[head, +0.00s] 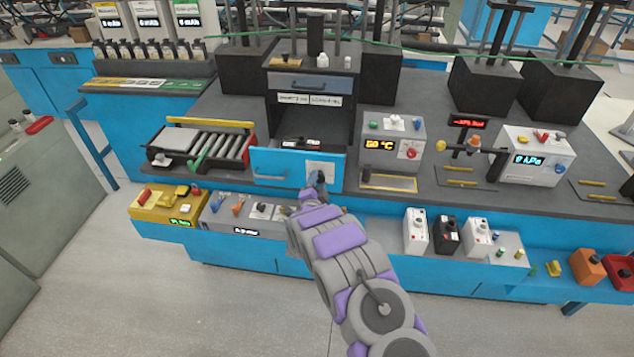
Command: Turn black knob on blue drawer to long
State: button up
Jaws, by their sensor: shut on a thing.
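The blue drawer (268,165) is pulled out of the dark cabinet in the middle of the bench, with dark items lying inside it. A pale label plate (321,168) is on the right part of its front. My gripper (318,186) is at the lower edge of this plate and shut on a small dark thing there, which appears to be the black knob. The knob is mostly hidden by my gripper, so its setting cannot be read. My grey and purple arm reaches up from the lower right.
A roller tray (208,145) stands left of the drawer, and a grey box with a yellow display (392,135) stands right. A lower blue ledge holds a yellow box (163,205), a grey switch panel (240,216) and several small switch boxes (447,235). The floor in front is clear.

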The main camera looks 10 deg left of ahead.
jog(key=shift+m, duration=0.3)
jog(key=o, duration=1.1)
jog(key=shift+c, duration=0.2)
jog(key=s+p, duration=0.2)
jog(key=s, duration=1.5)
jog(key=shift+s+a+f, duration=0.15)
jog(key=shift+a, duration=0.15)
